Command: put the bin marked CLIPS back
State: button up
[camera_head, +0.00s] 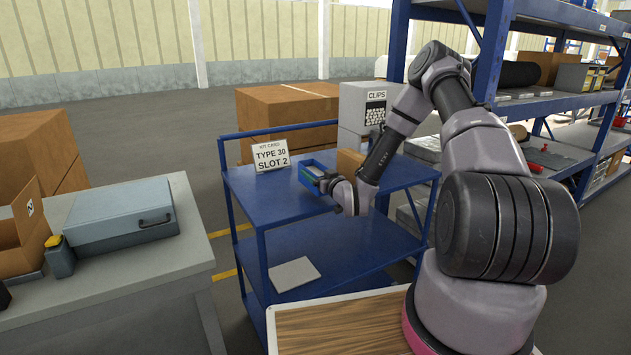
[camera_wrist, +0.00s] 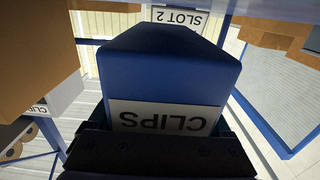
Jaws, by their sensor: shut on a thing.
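The blue bin marked CLIPS (camera_head: 309,175) is at my gripper (camera_head: 328,183), over the top of the blue cart (camera_head: 275,199) in the head view. In the wrist view the bin (camera_wrist: 165,65) fills the middle, its white CLIPS label upside down. My gripper (camera_wrist: 160,140) is shut on the label end of the bin. I cannot tell whether the bin touches the cart top. A grey-white cabinet (camera_head: 353,103) with a CLIPS sign (camera_head: 376,95) stands behind the cart. The bin's inside is mostly hidden.
A kit card (camera_head: 270,156) reading TYPE 30 SLOT 2 stands on the cart, left of the bin. A cardboard box (camera_head: 349,163) is just behind my gripper. Blue shelving (camera_head: 560,104) stands at the right. A grey bench (camera_head: 180,255) with a case (camera_head: 120,215) is at the left.

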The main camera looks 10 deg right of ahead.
jog(key=shift+f, duration=1.35)
jog(key=shift+f, duration=0.15)
jog(key=o, duration=1.5)
